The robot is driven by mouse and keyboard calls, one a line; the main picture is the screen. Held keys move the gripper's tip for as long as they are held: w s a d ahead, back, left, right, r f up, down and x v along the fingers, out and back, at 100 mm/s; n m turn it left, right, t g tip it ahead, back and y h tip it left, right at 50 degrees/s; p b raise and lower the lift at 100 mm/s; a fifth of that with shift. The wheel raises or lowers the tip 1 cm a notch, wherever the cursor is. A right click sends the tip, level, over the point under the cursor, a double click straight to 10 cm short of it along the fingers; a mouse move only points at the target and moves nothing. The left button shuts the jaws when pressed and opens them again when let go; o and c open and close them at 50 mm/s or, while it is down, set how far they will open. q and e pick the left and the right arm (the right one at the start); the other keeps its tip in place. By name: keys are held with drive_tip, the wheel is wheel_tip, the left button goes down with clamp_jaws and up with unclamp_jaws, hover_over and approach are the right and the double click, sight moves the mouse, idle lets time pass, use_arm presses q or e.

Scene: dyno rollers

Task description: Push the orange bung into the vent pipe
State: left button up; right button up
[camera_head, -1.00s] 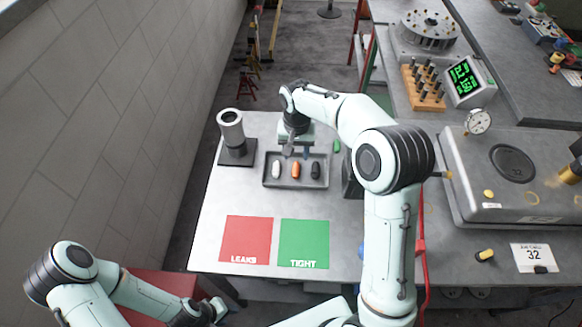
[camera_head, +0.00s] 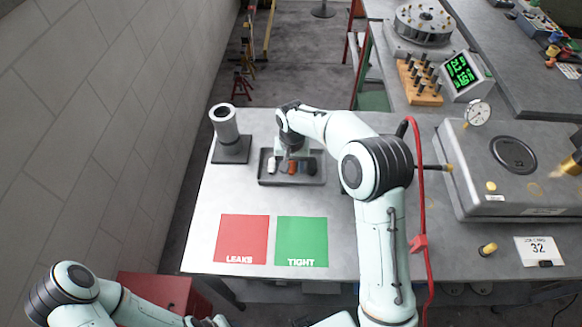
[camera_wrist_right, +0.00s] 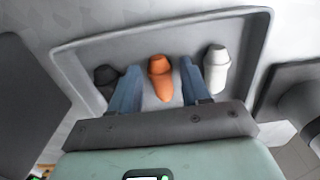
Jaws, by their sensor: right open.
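The orange bung (camera_head: 292,167) lies in a grey tray (camera_head: 304,182) between a white bung and a dark one. In the right wrist view the orange bung (camera_wrist_right: 160,75) sits between the two blue fingers of my right gripper (camera_wrist_right: 160,88). The gripper is open, with a gap on each side of the bung. In the head view my right gripper (camera_head: 292,157) is down at the tray. A grey pipe with an open dark top, seemingly the vent pipe (camera_head: 225,128), leans on a dark base left of the tray. My left gripper (camera_head: 208,321) is at the bottom edge, mostly cut off.
The white bung (camera_wrist_right: 216,68) and dark bung (camera_wrist_right: 105,78) lie close outside the fingers. Red (camera_head: 242,237) and green (camera_head: 302,238) mats lie on the table front. A red hose (camera_head: 420,185) hangs right of my right arm. A grey chest (camera_head: 500,185) stands farther right.

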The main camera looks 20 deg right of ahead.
sight(292, 168)
clamp_jaws()
drive_tip(key=shift+r+p, duration=1.45)
drive_tip(key=shift+r, duration=2.1)
use_arm(q)
drive_tip(key=shift+t, duration=0.3)
drive_tip(key=w+r, duration=0.3)
drive_tip(key=r, duration=0.1)
drive_tip(key=shift+w, duration=0.4)
drive_tip(key=shift+s+f, duration=0.1)
